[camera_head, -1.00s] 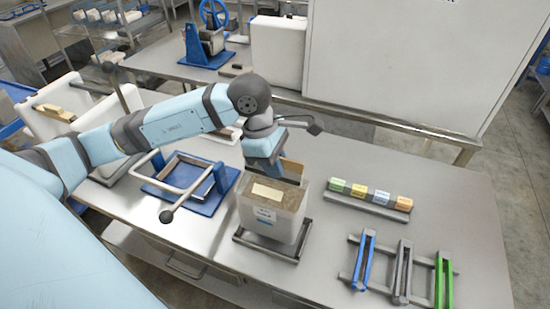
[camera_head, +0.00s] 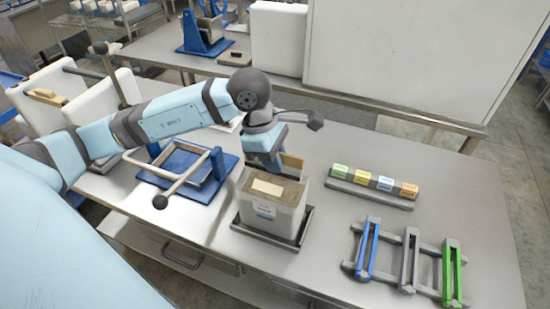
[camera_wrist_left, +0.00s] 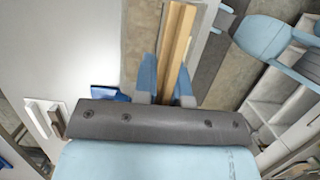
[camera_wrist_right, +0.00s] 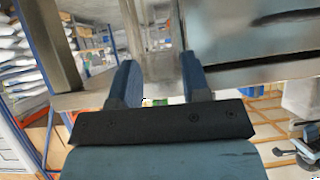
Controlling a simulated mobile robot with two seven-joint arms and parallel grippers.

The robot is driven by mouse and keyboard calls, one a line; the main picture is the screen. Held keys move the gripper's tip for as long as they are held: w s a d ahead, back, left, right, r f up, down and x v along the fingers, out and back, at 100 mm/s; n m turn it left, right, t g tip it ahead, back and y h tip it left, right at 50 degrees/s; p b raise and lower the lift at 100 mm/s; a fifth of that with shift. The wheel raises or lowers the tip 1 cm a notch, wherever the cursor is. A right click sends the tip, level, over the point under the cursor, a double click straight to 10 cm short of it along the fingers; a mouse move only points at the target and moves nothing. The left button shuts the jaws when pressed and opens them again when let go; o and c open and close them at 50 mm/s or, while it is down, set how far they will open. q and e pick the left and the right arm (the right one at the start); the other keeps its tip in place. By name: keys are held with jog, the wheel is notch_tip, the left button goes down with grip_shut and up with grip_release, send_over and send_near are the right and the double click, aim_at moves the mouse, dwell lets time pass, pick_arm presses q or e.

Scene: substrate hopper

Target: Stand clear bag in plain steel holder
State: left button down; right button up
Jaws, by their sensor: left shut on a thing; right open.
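The clear bag (camera_head: 268,212) is a boxy translucent bag with a pale label, brown contents and a tan strip (camera_head: 292,163) at its top. It is upright at the plain steel holder (camera_head: 243,230), a low tray-like frame on the bench; whether its base rests on the holder floor is hard to tell. My left gripper (camera_head: 270,162) is at the top of the bag, shut on it; in the left wrist view its fingers (camera_wrist_left: 165,90) close around the tan strip (camera_wrist_left: 177,45). My right gripper (camera_wrist_right: 155,85) shows only in the right wrist view, open and empty.
A blue-based holder with a steel frame (camera_head: 190,172) stands left of the bag. A rail of coloured blocks (camera_head: 372,186) lies to the right. Blue (camera_head: 367,248), grey (camera_head: 409,258) and green (camera_head: 452,272) clips sit on a rack nearer the right front. Bare bench lies between.

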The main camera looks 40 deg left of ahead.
pick_arm(q)
jog(key=shift+b, duration=0.35)
dwell(0.7)
jog(key=shift+f+b, duration=0.55)
jog(key=shift+b, duration=0.15)
dwell(0.4)
jog(key=c, duration=1.1)
grip_release()
jog(key=shift+s, duration=0.1)
jog(key=v, duration=1.4)
jog(key=shift+d+b, duration=0.1)
jog(key=shift+b, duration=0.2)
